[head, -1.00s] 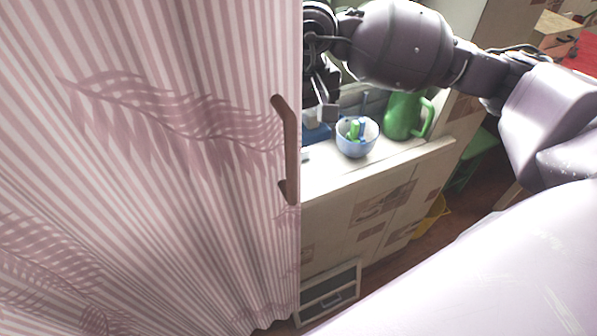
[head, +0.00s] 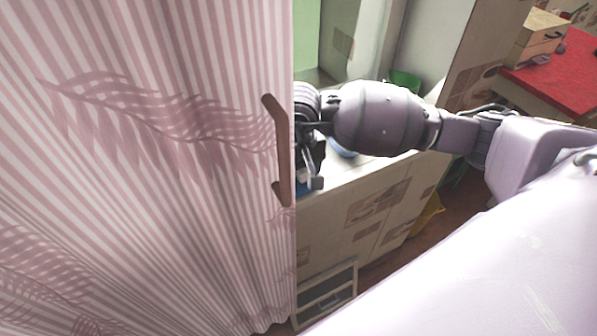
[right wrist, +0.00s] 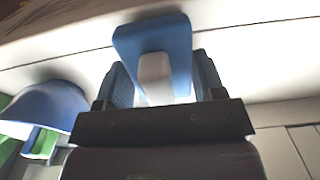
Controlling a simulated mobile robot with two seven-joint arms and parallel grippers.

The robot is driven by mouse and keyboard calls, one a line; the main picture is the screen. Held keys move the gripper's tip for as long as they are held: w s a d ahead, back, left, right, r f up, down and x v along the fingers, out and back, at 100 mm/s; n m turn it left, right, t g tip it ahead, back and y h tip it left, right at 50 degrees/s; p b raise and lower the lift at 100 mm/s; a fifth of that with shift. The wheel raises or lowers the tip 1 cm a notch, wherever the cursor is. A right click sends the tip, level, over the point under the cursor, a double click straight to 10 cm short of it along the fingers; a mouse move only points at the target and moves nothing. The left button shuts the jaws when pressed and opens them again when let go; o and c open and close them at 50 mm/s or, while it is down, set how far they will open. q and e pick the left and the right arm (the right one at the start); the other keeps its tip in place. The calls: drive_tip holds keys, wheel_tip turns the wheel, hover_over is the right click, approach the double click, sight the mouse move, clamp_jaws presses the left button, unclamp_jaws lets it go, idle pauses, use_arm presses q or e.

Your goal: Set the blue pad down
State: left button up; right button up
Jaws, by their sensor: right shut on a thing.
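The blue pad (right wrist: 125,40) shows in the right wrist view, with a pale grey block on it between my fingers. My right gripper (right wrist: 158,78) is shut on it. The pad is close to the pale counter surface (right wrist: 255,60); I cannot tell whether it touches. In the head view my right gripper (head: 314,170) is over the counter (head: 365,172), beside the tall striped door. Only a small bit of blue shows by its fingers there; the rest is hidden. My left gripper is not in view.
A blue bowl (right wrist: 48,106) with green items stands left of the pad in the right wrist view. A green jug (head: 405,80) is behind my right arm. The striped door (head: 150,170) with a brown handle (head: 281,150) blocks the left side.

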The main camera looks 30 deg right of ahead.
drive_tip(key=shift+f, duration=0.25)
drive_tip(key=shift+f, duration=0.2)
drive_tip(key=o, duration=0.9)
drive_tip(key=shift+c, duration=0.2)
drive_tip(key=shift+r, duration=0.1)
wheel_tip(320, 180, up, 12)
drive_tip(key=shift+r, duration=0.1)
